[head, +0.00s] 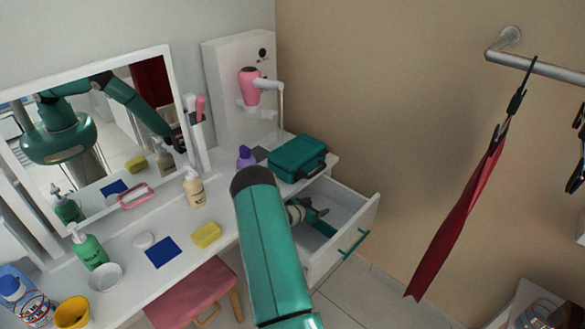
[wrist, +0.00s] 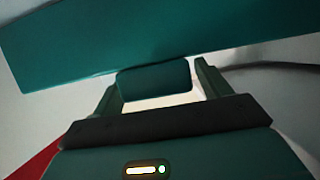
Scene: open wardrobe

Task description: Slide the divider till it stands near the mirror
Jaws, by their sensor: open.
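The divider is a teal board that fills the top of the wrist view (wrist: 160,40), with a short teal block on its near side. My gripper (wrist: 157,82) is open, with one finger on each side of this block; I cannot tell whether either finger touches it. In the head view my gripper (head: 306,212) is down in the open white drawer (head: 352,212), beside a teal strip of the divider (head: 325,229). My arm hides the drawer's left part. The mirror (head: 100,180) stands upright at the back left of the white table.
A teal case (head: 297,157) sits on the table just behind the drawer. A purple bottle (head: 245,157), a beige pump bottle (head: 194,188) and a yellow sponge (head: 206,235) stand left of my arm. A red cloth (head: 460,215) hangs at right. A pink stool (head: 195,295) is below.

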